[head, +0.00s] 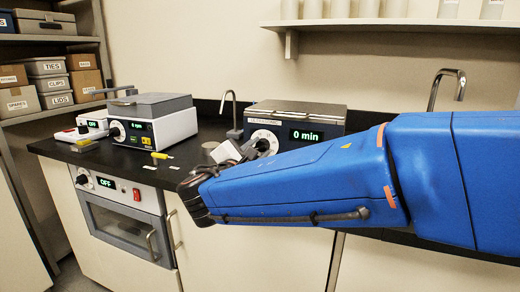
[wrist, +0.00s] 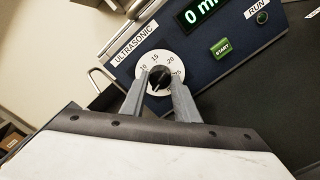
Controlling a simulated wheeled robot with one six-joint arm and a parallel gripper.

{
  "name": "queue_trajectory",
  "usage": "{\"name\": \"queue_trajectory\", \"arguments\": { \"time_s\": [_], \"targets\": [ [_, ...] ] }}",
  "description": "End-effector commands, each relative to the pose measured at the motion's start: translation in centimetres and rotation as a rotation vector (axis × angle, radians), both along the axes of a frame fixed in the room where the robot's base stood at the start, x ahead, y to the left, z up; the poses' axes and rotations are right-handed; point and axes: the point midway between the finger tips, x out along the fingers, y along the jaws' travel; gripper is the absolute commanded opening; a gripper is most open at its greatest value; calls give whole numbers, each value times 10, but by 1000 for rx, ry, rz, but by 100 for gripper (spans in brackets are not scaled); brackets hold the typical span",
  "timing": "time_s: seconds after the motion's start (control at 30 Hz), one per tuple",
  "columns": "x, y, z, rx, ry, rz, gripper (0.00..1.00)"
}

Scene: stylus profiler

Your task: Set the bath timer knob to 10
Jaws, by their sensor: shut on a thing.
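The ultrasonic bath (head: 330,118) is a dark blue box with a grey lid on the black bench. Its display (head: 305,136) reads 0 min. The timer knob (wrist: 158,79) is black, on a white dial (wrist: 148,60) with numbers including 10, 15 and 20 visible. In the wrist view my gripper (wrist: 160,82) has its two grey fingers shut on the knob, one on each side. Part of the dial is hidden by the fingers. In the head view my gripper (head: 245,149) covers most of the knob.
A green START button (wrist: 221,48) and a RUN lamp (wrist: 262,17) sit right of the dial. Another instrument (head: 150,120) stands left on the bench. A tap (head: 228,105) rises beside the bath. An oven (head: 125,220) is below the bench.

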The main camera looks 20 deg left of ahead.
Motion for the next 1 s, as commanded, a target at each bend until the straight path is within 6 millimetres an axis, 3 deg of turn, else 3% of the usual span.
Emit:
{"name": "queue_trajectory", "arguments": {
  "time_s": [0.5,1.0],
  "targets": [
    [0,0,0,503,-40,0,1],
    [0,0,0,596,-47,0,1]
  ]
}}
